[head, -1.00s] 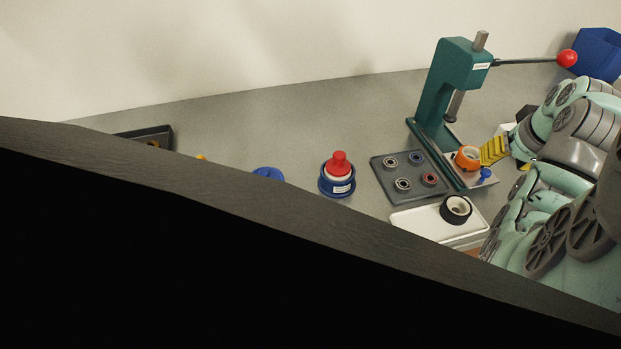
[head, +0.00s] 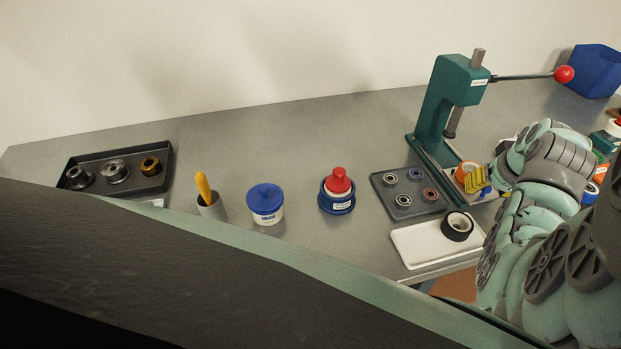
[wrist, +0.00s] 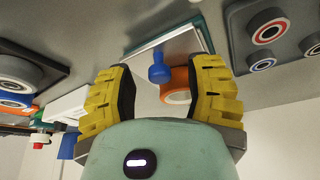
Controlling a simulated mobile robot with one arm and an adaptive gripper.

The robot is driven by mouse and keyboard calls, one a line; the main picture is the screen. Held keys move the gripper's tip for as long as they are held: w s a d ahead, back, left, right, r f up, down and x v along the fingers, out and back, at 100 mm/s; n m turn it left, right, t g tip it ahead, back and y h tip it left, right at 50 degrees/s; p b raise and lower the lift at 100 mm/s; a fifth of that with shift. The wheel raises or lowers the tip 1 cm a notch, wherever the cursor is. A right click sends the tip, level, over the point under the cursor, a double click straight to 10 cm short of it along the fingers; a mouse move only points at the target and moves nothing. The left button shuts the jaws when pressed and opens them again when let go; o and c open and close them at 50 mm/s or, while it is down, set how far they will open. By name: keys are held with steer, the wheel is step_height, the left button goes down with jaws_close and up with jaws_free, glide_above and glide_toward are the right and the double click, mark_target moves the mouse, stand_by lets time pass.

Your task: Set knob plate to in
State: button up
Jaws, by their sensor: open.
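The knob plate (wrist: 172,42) is a pale flat plate at the foot of the green press, with an upright blue knob (wrist: 160,68) at its near edge. An orange ring (wrist: 178,88) sits on the plate beside the knob. My gripper (wrist: 163,68) has yellow ribbed fingers, spread apart, with the knob and ring showing between them in the wrist view. I cannot tell whether they touch. In the head view my gripper (head: 478,182) is close to the orange ring (head: 465,170) and covers much of the plate.
The green press (head: 445,105) rises behind, its red-tipped lever reaching right. A bearing tray (head: 390,207) lies left of the plate. A white tray (head: 415,248) with black tape (head: 457,226) is in front. A red-capped bottle (head: 338,190) stands further left.

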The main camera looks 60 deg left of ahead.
steer(key=shift+o, duration=0.3)
steer(key=shift+a, duration=0.1)
jaws_close()
steer(key=w+a+b, duration=0.1)
steer(key=a+b, duration=0.1)
steer(key=a, duration=0.1)
steer(key=w+a+b, duration=0.1)
steer(key=a+b, duration=0.1)
steer(key=a, duration=0.1)
steer(key=w+a+b, duration=0.1)
steer(key=a+b, duration=0.1)
steer(key=a, duration=0.1)
steer(key=shift+w+a+f, duration=0.2)
steer(key=shift+w+a, duration=0.1)
steer(key=shift+a, duration=0.1)
steer(key=shift+c, duration=1.8)
jaws_free()
steer(key=shift+a+r, duration=0.1)
steer(key=shift+a, duration=0.05)
steer(key=o, duration=0.3)
steer(key=shift+r, duration=0.1)
